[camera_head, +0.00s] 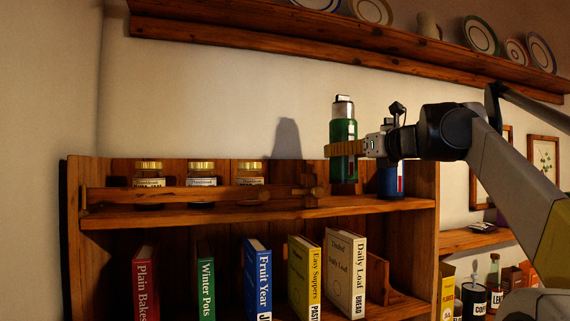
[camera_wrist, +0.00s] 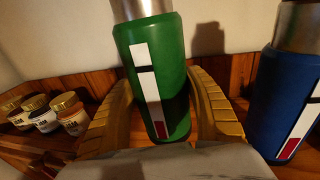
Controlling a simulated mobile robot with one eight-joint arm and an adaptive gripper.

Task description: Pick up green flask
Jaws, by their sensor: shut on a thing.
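The green flask (camera_head: 343,136) has a silver cap and is held upright just above the top shelf in the head view. My gripper (camera_head: 346,148) comes from the right and is shut around its body. In the wrist view the green flask (camera_wrist: 160,75) stands between the two yellow fingers of my gripper (camera_wrist: 165,100), tilted slightly in the picture. A white stripe with a red end shows on its side. Its base is close to the shelf's height; whether it touches the shelf is hard to tell.
A blue flask (camera_head: 391,180) stands just right, partly behind my gripper; it also shows in the wrist view (camera_wrist: 285,105). Several gold-lidded jars (camera_head: 202,173) stand left behind a wooden rail (camera_head: 150,194). Books (camera_head: 257,276) fill the shelf below. A plate rack (camera_head: 300,38) hangs above.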

